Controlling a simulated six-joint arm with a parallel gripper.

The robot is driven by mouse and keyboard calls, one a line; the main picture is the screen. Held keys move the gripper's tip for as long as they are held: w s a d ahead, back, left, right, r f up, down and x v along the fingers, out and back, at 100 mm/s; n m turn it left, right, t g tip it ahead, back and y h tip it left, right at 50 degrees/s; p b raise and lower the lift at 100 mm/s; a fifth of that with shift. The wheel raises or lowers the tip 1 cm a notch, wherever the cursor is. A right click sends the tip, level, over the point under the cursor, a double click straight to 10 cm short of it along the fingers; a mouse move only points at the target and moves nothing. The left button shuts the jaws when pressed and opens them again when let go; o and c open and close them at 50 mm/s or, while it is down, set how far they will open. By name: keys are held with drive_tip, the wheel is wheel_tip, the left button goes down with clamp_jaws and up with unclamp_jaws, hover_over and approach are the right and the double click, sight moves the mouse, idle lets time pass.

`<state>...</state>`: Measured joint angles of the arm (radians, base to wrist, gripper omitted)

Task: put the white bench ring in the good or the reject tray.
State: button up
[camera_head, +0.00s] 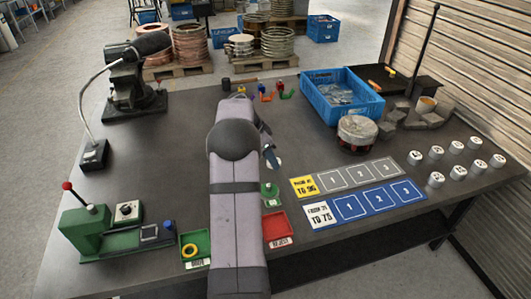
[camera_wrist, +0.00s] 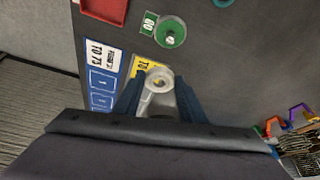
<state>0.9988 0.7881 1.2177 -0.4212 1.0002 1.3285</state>
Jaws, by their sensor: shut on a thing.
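My gripper (camera_wrist: 158,92) has blue fingers shut on the white bench ring (camera_wrist: 158,82), held between the fingertips above the bench. In the head view my gripper (camera_head: 271,157) is partly hidden by my arm, and only a small pale bit of the ring shows. A corner of the red tray also shows in the wrist view (camera_wrist: 103,10).
A green round gauge (camera_wrist: 170,32) marked GO stands near the red tray. A green device (camera_head: 88,232) with a red-knobbed lever is at left. Yellow and blue numbered strips (camera_head: 364,203), several white weights (camera_head: 435,179) and a blue crate (camera_head: 374,107) occupy the right.

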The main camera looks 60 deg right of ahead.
drive_tip(key=s+a+f+m+g+y+p, duration=0.1)
drive_tip(key=s+a+f+m+g+y, duration=0.1)
drive_tip(key=s+a+f+m, duration=0.4)
drive_tip(key=a+f+m+y, duration=0.1)
drive_tip(key=a+m, duration=0.2)
drive_tip(key=m, duration=0.2)
drive_tip(key=shift+s+f+m+y, duration=0.3)
drive_tip(key=shift+s+f+y, duration=0.05)
drive_tip(key=shift+s+y, duration=0.05)
drive_tip(key=shift+f, duration=0.2)
drive_tip(key=shift+f+b, duration=1.05)
drive_tip(key=shift+f, duration=0.9)
drive_tip(key=shift+f+b, duration=0.4)
drive_tip(key=shift+b, duration=0.1)
drive_tip(key=o, duration=1.3)
